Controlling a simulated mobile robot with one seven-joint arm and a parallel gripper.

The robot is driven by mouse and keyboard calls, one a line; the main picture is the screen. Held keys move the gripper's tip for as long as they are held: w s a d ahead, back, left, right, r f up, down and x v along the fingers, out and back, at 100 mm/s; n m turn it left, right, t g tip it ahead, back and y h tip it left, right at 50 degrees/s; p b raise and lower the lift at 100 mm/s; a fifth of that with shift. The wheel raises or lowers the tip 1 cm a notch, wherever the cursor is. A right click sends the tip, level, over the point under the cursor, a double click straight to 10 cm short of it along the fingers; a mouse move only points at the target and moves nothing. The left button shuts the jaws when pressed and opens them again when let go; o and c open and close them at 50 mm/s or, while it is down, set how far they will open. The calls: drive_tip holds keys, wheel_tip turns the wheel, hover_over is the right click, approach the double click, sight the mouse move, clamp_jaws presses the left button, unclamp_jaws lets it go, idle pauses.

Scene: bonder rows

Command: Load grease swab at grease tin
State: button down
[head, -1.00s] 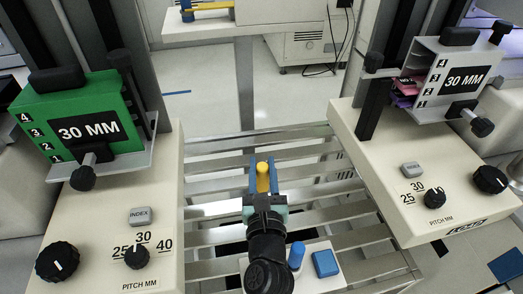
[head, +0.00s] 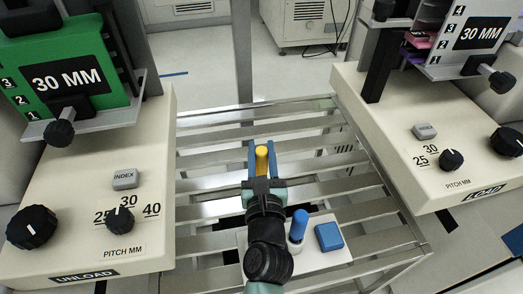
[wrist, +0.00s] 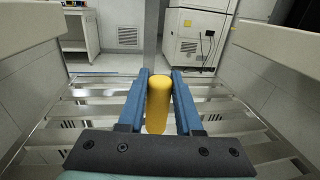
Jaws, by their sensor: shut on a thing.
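My gripper (head: 262,146) is shut on a yellow rounded cylinder, probably the grease swab (head: 262,158), held above the slatted metal rack. In the wrist view the yellow swab (wrist: 158,104) stands between the two blue fingers, its top about level with the fingertips; its lower end is hidden by the gripper body. A blue cylinder in a white holder (head: 298,226) and a blue square block (head: 328,236) sit on a white plate to the right of my arm. No thing is clearly recognisable as the grease tin.
The slatted rack (head: 213,183) lies between two beige machines. The unload machine (head: 70,190) at left carries a green 30 MM magazine (head: 65,80). The load machine (head: 400,130) at right carries a grey 30 MM magazine (head: 470,42). The space above the rack's far half is clear.

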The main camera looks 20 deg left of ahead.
drive_tip(key=shift+f+b, duration=0.3)
drive_tip(key=shift+f, duration=0.4)
idle(2.0)
wheel_tip(320, 180, up, 8)
drive_tip(key=p, duration=0.8)
drive_tip(key=shift+f, duration=0.35)
idle(0.4)
